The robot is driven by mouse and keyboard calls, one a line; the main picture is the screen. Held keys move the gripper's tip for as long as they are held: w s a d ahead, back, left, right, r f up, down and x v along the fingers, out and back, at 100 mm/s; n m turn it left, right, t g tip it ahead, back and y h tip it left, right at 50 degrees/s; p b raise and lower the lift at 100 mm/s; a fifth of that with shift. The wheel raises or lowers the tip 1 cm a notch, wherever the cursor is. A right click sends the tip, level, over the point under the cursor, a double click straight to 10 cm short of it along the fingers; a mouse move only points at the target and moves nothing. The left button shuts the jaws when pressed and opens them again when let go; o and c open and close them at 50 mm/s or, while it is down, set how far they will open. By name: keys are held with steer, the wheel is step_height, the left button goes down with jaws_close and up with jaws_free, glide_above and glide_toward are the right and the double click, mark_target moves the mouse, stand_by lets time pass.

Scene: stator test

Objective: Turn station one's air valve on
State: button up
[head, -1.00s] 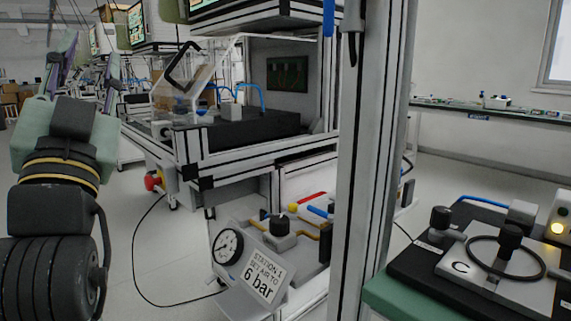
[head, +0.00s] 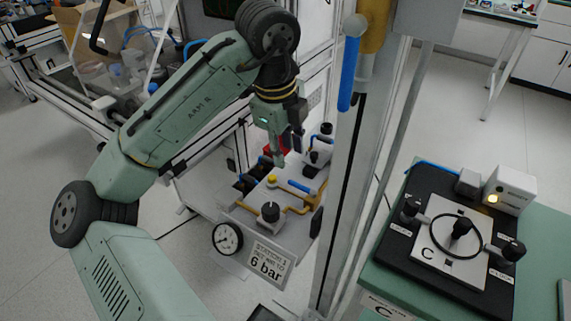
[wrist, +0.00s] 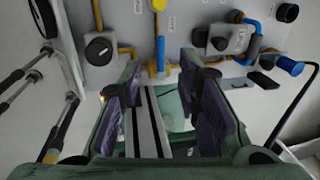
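The station one air panel (head: 238,205) shows below my arm in the head view. It carries a round gauge (head: 227,238), a black knob (head: 268,212), yellow pipes and a blue lever (head: 298,187) beside a yellow cap (head: 272,180). Part of a red piece (head: 268,150) shows by my fingers. My gripper (head: 285,150) points down above the back part of the panel, apart from the blue lever. The wrist view shows its purple-padded fingers (wrist: 165,115) open with nothing held. Blue and yellow fittings (wrist: 250,42) lie beyond them. The small panel labels are unreadable.
A sign (head: 268,262) reading station 1, set air to 6 bar, hangs on the panel front. An upright aluminium post (head: 345,190) stands right of the panel. A green bench with a black fixture (head: 385,250) is further right.

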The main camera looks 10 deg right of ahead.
mark_target(292, 181)
steer(key=f, duration=0.3)
steer(key=w+d+f, duration=0.1)
steer(key=f, duration=0.5)
steer(key=shift+w+d+f, duration=0.15)
steer(key=shift+w+d, duration=0.05)
steer(key=shift+d, duration=0.05)
jaws_close()
